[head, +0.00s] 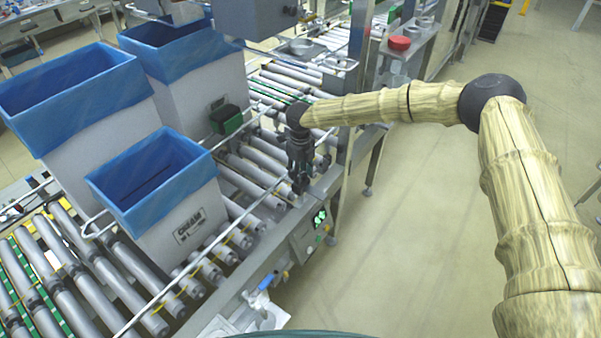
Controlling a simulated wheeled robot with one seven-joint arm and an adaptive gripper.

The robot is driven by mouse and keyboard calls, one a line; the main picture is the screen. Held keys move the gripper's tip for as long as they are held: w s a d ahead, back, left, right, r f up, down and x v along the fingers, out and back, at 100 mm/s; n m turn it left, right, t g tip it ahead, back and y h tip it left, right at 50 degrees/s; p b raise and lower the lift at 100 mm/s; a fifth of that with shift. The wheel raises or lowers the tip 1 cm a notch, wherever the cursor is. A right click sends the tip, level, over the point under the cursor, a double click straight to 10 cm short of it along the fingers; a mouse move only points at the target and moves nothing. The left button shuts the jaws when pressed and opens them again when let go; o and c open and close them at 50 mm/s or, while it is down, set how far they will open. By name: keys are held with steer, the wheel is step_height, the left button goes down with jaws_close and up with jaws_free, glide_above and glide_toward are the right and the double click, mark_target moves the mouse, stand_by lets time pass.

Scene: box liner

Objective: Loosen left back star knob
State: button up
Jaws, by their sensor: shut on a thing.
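My gripper (299,180) points down at the right edge of the roller conveyor, just left of the frame's upright. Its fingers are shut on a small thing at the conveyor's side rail. That thing is mostly hidden by the fingers and too small to make out, so I cannot tell from the picture which star knob it is. My arm reaches in from the right, covered in a tan sleeve.
Three boxes with blue liners, the nearest a small grey box (188,225), stand on the roller conveyor (135,275). A guide rail (165,290) runs beside them. A red round thing (399,43) sits on a shelf behind. The floor (420,240) at right is clear.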

steer(key=n, duration=0.4)
steer(key=shift+n+b, duration=0.3)
steer(key=shift+n, duration=0.1)
steer(key=n, duration=0.3)
steer(key=shift+n, duration=0.3)
steer(key=n, duration=0.4)
steer(key=shift+b, duration=0.35)
steer(key=shift+r+n, duration=0.1)
steer(key=shift+n, duration=1.9)
steer(key=shift+d, duration=0.1)
steer(key=shift+w, duration=0.1)
steer(key=o, duration=1)
steer(key=shift+c, duration=0.2)
steer(key=shift+o, duration=0.2)
